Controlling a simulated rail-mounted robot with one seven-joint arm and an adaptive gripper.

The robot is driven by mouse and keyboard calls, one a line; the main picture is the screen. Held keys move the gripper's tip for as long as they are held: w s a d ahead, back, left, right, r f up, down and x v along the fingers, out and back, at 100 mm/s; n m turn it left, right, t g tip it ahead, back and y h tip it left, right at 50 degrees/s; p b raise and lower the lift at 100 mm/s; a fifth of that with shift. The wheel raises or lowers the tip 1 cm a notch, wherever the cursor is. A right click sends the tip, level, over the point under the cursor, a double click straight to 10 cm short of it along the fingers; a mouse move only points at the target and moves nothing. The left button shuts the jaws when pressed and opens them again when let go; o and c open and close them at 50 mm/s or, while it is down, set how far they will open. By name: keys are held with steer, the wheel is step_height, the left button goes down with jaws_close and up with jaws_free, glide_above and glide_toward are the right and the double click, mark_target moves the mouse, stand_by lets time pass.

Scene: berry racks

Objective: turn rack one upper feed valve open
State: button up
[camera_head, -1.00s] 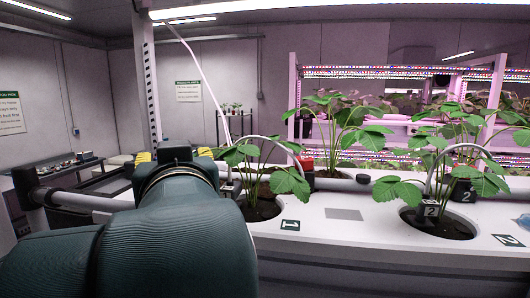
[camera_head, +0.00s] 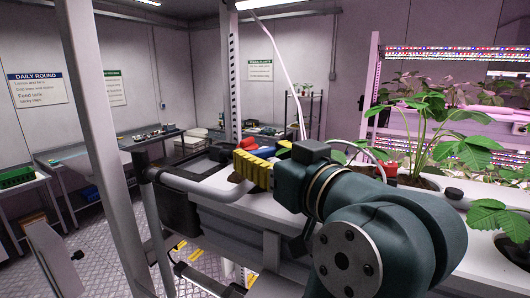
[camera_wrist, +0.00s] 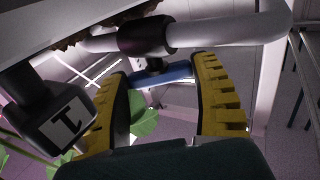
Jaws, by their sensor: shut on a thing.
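In the wrist view a dark valve body (camera_wrist: 147,36) sits on a pale pipe (camera_wrist: 222,28). A blue valve handle (camera_wrist: 160,75) hangs off it on a short stem and looks roughly in line with the pipe. My gripper (camera_wrist: 163,72) has its two yellow ribbed fingers at the two ends of this handle and is shut on it. In the head view my gripper (camera_head: 258,165) is at the near left end of the white growing rack (camera_head: 455,187), by a bent grey pipe (camera_head: 205,187). The handle is mostly hidden there by my gripper and wrist.
A black block marked 1 (camera_wrist: 58,120) is close to the left finger in the wrist view. Strawberry plants (camera_head: 430,125) and a red fitting (camera_head: 391,169) are on the rack to the right. A grey post (camera_head: 110,150) stands left; open floor (camera_head: 80,255) lies beyond it.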

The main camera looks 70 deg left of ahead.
steer(key=o, duration=1.2)
steer(key=w+d, duration=0.2)
steer(key=d, duration=0.9)
steer(key=shift+w+d, duration=0.15)
steer(key=shift+d, duration=0.2)
